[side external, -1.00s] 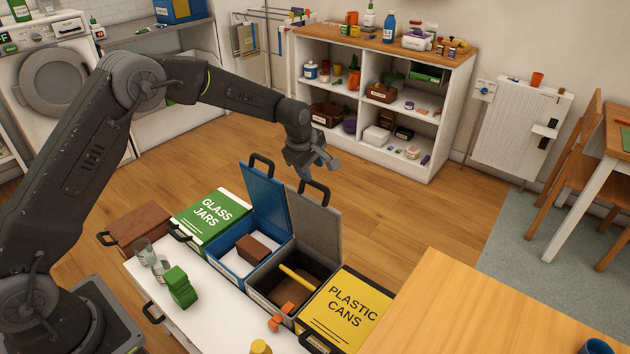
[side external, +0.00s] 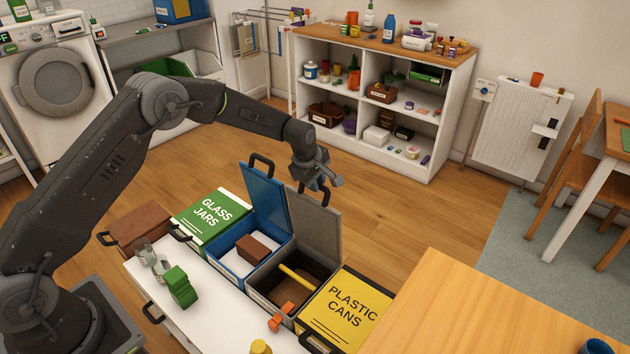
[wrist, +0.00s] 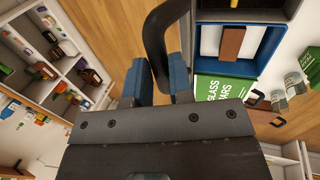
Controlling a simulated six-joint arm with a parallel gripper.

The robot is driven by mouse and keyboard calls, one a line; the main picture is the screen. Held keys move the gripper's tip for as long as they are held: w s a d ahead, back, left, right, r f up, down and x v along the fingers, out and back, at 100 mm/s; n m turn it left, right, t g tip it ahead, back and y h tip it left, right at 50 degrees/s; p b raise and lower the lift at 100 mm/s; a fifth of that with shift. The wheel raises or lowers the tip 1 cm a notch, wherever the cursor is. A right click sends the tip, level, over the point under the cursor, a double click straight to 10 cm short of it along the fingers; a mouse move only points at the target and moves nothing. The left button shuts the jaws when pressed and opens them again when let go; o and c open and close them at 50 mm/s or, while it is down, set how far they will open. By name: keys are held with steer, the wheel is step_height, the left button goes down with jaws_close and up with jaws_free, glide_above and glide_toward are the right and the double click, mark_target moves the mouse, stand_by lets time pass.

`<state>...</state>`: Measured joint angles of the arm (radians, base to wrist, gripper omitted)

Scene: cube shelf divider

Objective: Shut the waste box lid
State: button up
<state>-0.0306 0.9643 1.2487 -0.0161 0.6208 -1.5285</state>
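The waste box seems to be the dark grey box (side external: 262,287), whose grey lid (side external: 314,222) stands open and upright at its back. In the wrist view, the black handle (wrist: 157,40) runs between my two blue-grey fingertips (wrist: 160,80). The fingers are close on either side of it; whether they press on it I cannot tell.
The blue box (side external: 228,263) beside it also has its lid (side external: 264,200) open. The green GLASS JARS lid (side external: 211,217) and yellow PLASTIC CANS lid (side external: 346,311) are shut. Behind the lids is free floor.

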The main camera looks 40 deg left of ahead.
jaws_close()
steer(key=shift+s, duration=0.1)
steer(key=shift+s+f+t, duration=0.15)
steer(key=shift+s+t, duration=0.15)
steer(key=shift+s, duration=0.45)
steer(key=s+f+t, duration=0.4)
steer(key=s+f, duration=0.1)
steer(key=s, duration=0.9)
steer(key=s+f, duration=1)
steer(key=f, duration=0.5)
steer(key=shift+s, duration=0.3)
